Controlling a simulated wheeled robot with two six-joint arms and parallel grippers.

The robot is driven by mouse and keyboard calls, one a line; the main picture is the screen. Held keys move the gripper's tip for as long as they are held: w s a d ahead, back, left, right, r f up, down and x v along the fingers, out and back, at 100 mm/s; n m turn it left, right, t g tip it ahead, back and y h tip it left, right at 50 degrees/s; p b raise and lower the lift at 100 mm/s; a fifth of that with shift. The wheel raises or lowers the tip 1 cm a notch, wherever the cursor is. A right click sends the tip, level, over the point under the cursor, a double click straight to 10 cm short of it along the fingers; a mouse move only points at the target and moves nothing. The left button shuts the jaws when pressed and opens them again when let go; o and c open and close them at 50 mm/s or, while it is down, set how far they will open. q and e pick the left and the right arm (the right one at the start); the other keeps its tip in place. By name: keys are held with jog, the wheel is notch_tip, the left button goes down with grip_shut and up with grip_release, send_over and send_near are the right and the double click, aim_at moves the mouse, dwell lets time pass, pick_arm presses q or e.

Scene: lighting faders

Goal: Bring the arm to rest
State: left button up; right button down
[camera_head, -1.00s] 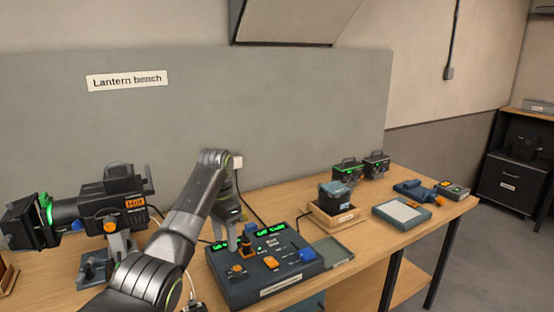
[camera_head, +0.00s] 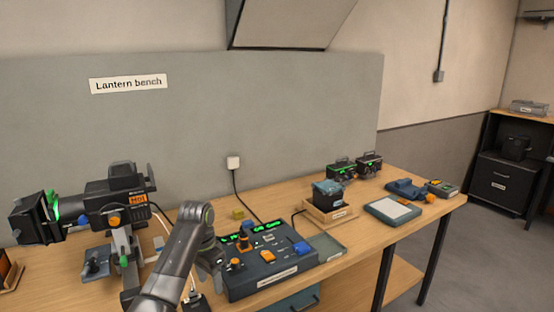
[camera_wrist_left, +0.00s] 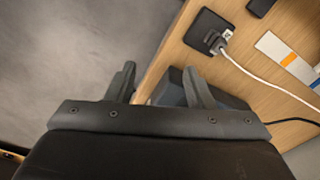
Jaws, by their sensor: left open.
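My left arm (camera_head: 180,255) rises from the bottom of the head view and bends at a joint left of the dark fader console (camera_head: 262,283). My left gripper (camera_head: 212,268) hangs beside the console's left end, partly hidden by the arm. In the left wrist view the two fingers (camera_wrist_left: 160,84) are apart, with nothing held between them. They point toward the bench's edge, and a dark blue-grey body shows behind the right finger. The console has green displays and orange and blue knobs. My right gripper is not in view.
The wooden bench (camera_head: 355,238) holds a lantern (camera_head: 115,190) at left, close to my arm. A wooden tray with a dark block (camera_head: 328,193), a flat pad (camera_head: 392,209) and two black boxes stand at right. A black plate with a white cable (camera_wrist_left: 209,31) shows in the wrist view.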

pick_arm(q)
jog(key=s+a+f+n+t, duration=0.15)
jog(key=s+a+f, duration=0.25)
jog(key=s+f, duration=0.55)
jog(key=s+a+f+n+t, duration=0.1)
jog(key=s+a+f+n, duration=0.3)
jog(key=s+f, duration=0.55)
jog(key=s+a+r+n+y, duration=0.1)
jog(key=s+a+r, duration=0.2)
jog(key=s, duration=0.9)
jog(key=s+a+r+n+y, duration=0.1)
jog(key=s+a+r+n, duration=0.15)
jog(key=s, duration=0.95)
notch_tip(320, 180, down, 25)
jog(key=a, duration=0.1)
jog(key=s+d+f+g+b, duration=0.1)
jog(key=s+f, duration=1.4)
jog(key=f, duration=0.1)
jog(key=shift+s+f+m, duration=0.25)
jog(key=shift+f+m, duration=0.05)
jog(key=shift+m, duration=0.1)
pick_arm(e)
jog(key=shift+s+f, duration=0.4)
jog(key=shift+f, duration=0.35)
pick_arm(q)
jog(key=shift+g, duration=0.25)
